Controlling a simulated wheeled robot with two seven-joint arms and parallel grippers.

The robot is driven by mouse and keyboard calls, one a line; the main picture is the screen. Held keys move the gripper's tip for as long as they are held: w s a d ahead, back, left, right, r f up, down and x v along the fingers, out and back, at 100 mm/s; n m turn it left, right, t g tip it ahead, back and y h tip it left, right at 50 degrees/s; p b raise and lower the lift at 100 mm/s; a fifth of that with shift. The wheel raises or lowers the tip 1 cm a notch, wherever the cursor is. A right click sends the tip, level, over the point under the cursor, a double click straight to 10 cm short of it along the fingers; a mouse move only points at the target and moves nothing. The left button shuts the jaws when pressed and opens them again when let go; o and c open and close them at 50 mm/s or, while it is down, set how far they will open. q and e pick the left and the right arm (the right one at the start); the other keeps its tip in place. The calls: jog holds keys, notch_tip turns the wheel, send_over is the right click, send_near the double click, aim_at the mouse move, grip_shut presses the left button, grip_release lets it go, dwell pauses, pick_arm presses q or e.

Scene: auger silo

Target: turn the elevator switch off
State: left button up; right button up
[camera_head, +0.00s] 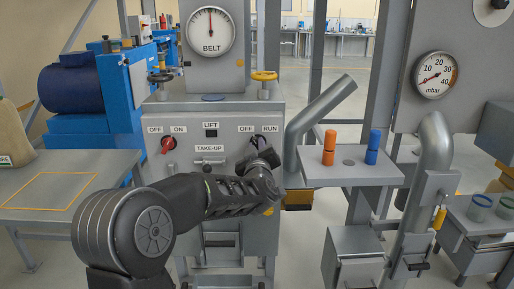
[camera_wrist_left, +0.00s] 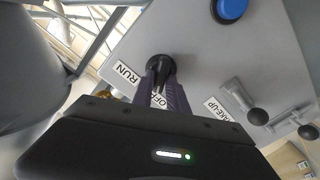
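The grey control panel (camera_head: 205,140) faces me. At its right, under OFF and RUN labels, is a black rotary switch knob; it shows better in the left wrist view (camera_wrist_left: 160,64). My left gripper (camera_head: 264,152) is at this knob and hides most of it in the head view. In the left wrist view its two dark fingers (camera_wrist_left: 163,82) are close together on either side of the knob's grip, with the OFF label partly behind them. A second knob, red (camera_head: 168,145), sits under OFF and ON labels at the panel's left. My right gripper is in neither view.
A LIFT switch (camera_head: 211,133) and a TAKE-UP lever lie between the knobs. The BELT gauge (camera_head: 211,32) is above. A grey pipe (camera_head: 318,110) and a shelf (camera_head: 350,170) with orange and blue pegs stand close right of the gripper.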

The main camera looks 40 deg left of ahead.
pick_arm(q)
jog(key=o, duration=0.3)
jog(key=shift+o, duration=0.2)
jog(key=v, duration=0.7)
jog(key=shift+s+d, duration=0.25)
jog(key=shift+s, duration=0.05)
